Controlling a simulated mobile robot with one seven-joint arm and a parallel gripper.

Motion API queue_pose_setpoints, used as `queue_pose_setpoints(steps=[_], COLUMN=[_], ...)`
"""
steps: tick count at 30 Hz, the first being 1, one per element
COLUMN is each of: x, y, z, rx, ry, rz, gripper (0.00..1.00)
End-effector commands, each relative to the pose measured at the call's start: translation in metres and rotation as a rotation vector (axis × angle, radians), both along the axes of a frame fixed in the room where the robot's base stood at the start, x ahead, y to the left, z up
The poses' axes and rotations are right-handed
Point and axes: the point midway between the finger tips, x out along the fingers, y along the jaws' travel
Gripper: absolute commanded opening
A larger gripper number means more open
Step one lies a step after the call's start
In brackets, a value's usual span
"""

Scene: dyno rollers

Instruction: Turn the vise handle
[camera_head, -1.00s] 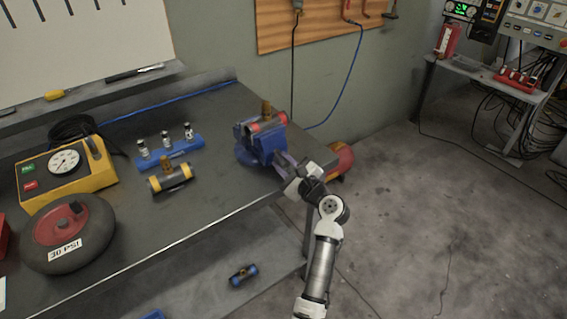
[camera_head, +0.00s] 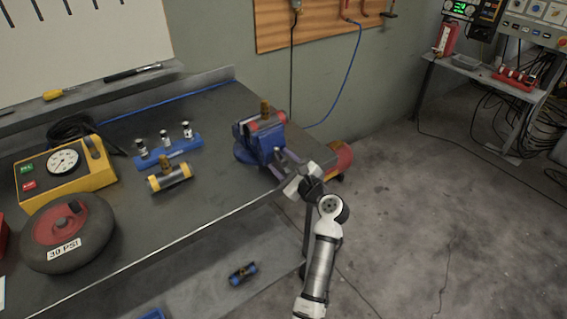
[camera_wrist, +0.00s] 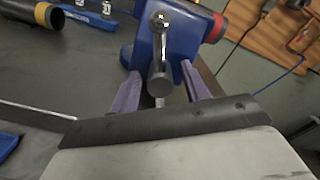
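The blue vise (camera_head: 262,145) stands on the right end of the workbench and clamps a dark cylinder with red ends and a brass fitting (camera_head: 265,107). In the wrist view the blue vise body (camera_wrist: 180,38) fills the upper middle. Its silver handle (camera_wrist: 160,55) hangs down from a pivot bolt and ends in a round knob. My gripper (camera_wrist: 160,78) has its two purple fingers on either side of the handle, with visible gaps, so it is open around the knob. In the head view my gripper (camera_head: 283,160) reaches the vise's front from the right.
On the workbench (camera_head: 215,185) are a yellow gauge box (camera_head: 65,165), a black wheel (camera_head: 65,235), a blue vial rack (camera_head: 170,152) and a second cylinder (camera_head: 170,178). A red cylinder (camera_head: 341,158) lies beyond the bench end. The floor at right is mostly clear.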

Motion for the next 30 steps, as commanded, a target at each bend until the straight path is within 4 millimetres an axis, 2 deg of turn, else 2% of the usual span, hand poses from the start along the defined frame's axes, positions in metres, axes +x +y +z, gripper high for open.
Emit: queue_pose_setpoints(steps=[5, 8, 21, 25, 30], x=[-0.002, -0.010, -0.086, -0.101, -0.111], y=[-0.001, -0.007, -0.063, -0.074, -0.081], z=[0.000, -0.001, -0.002, -0.001, 0.000], rx=[0.000, 0.001, 0.000, -0.001, -0.001], ry=[-0.002, -0.002, -0.002, -0.002, 0.000], rz=[0.000, -0.001, -0.004, -0.002, -0.001], gripper=[0.47, 0.47, 0.47, 0.47, 0.47])
